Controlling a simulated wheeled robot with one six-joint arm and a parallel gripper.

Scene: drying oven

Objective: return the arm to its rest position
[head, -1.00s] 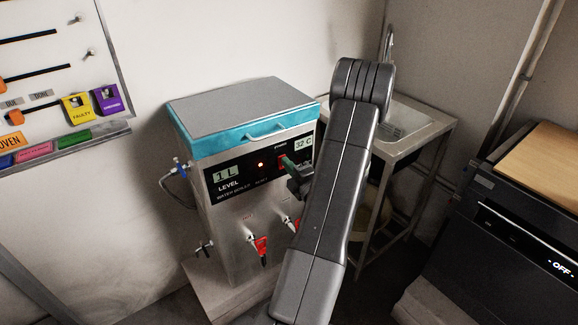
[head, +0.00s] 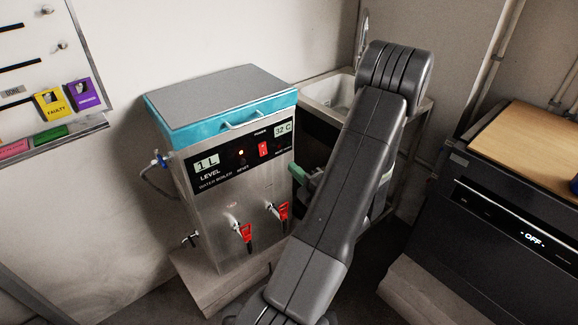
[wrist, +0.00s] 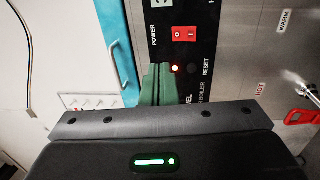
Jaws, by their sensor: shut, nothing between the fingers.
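My gripper's green fingers (wrist: 157,84) are shut and empty in the wrist view, in front of the boiler's control panel. In the head view my gripper (head: 311,182) shows to the right of the water boiler (head: 215,190), partly hidden behind my own dark grey arm (head: 345,190). It appears apart from the boiler. The arm is bent, with its elbow raised high at the right of the boiler. The red power switch (head: 263,149) and a lit indicator show on the panel; the switch also shows in the wrist view (wrist: 184,34).
A steel sink (head: 330,92) stands behind the arm. A black appliance (head: 500,225) reading OFF, with a wooden top, is at the right. Two red-handled taps (head: 243,232) stick out of the boiler's front. A white board (head: 40,90) hangs at the left.

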